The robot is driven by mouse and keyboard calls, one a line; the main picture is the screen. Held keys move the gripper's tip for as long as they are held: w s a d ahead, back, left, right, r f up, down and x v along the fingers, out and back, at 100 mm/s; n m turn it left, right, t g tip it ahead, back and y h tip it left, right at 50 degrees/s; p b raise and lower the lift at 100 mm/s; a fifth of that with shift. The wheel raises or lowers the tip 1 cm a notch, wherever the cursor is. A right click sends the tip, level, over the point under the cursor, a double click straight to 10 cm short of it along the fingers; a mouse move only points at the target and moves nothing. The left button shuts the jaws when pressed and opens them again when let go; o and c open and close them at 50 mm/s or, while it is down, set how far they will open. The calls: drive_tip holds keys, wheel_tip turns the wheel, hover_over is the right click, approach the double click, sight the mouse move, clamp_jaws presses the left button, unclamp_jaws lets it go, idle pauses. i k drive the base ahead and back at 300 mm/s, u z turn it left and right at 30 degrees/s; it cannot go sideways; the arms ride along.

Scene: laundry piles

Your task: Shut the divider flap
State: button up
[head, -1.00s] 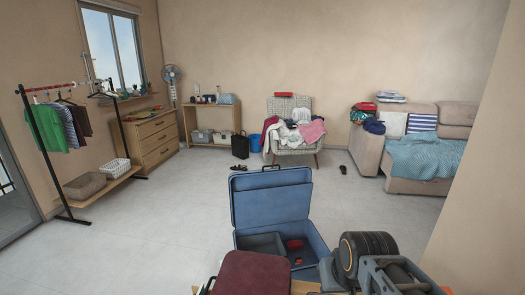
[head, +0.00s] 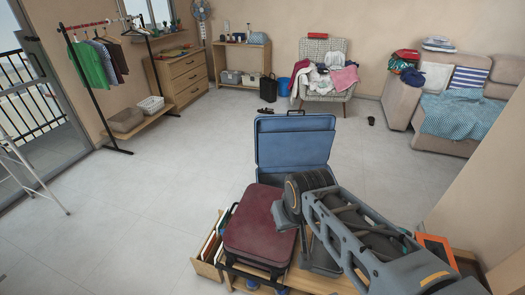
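A blue suitcase (head: 293,150) stands open ahead of me, its lid raised upright. The lower half is mostly hidden behind a maroon case and my own arm. I cannot make out the divider flap now, so I cannot tell its position. My arm reaches in from the lower right, over the front of the suitcase area. Its fingers do not show, and I cannot tell whether they touch anything.
The maroon case (head: 262,225) lies on a wooden bench at the front, beside an open wooden box (head: 207,262) of upright files. An orange-framed item (head: 437,250) is at the right. A wall closes off the right side. The floor left of the suitcase is clear.

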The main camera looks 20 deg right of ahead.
sight(299, 149)
drive_tip(key=u, duration=1.8)
drive_tip(key=i, duration=3.95)
drive_tip(key=z, duration=3.1)
drive_tip(key=i, duration=3.5)
drive_tip(key=z, duration=0.75)
